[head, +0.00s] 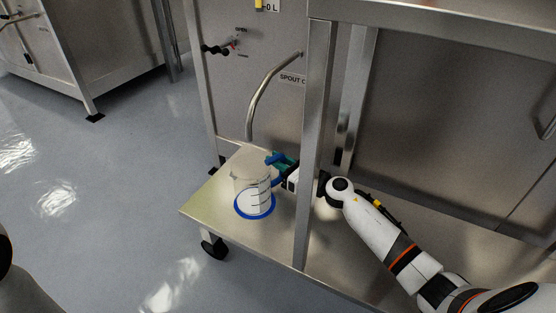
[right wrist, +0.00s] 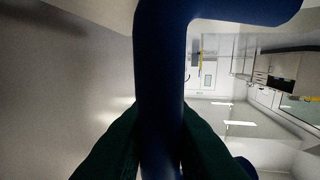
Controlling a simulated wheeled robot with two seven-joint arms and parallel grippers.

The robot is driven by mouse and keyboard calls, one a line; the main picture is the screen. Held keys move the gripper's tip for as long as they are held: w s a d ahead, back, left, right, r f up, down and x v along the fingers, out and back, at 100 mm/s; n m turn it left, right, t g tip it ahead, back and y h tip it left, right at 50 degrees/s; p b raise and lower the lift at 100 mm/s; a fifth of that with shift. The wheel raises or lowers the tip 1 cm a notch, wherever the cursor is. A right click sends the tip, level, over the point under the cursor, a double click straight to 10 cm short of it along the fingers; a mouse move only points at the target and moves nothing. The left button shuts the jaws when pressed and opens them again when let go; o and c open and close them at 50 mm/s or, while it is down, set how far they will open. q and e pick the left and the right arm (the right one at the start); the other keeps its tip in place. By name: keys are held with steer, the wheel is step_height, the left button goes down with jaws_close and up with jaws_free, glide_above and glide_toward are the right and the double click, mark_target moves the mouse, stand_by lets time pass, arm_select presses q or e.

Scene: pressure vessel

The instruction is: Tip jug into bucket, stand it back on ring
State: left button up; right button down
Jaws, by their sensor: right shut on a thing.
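The clear jug (head: 249,186) has dark markings and a blue handle. It looks upright over the blue ring (head: 254,216) on the metal shelf; I cannot tell whether its base touches the shelf. My right gripper (head: 281,165) reaches in from the right past a metal post, and its dark green fingers are shut on the handle. In the right wrist view the blue handle (right wrist: 160,80) runs between the fingers and hides much of the scene. I see no bucket in either view. My left gripper is out of view.
A vertical metal post (head: 318,130) stands close to my right forearm. A bent spout pipe (head: 262,92) comes down behind the jug, by a "SPOUT" label. A small valve handle (head: 217,48) sits higher on the panel. The floor (head: 120,160) at left is open.

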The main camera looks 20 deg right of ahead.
steer(key=c, duration=1.3)
jaws_free()
steer(key=shift+o, duration=0.2)
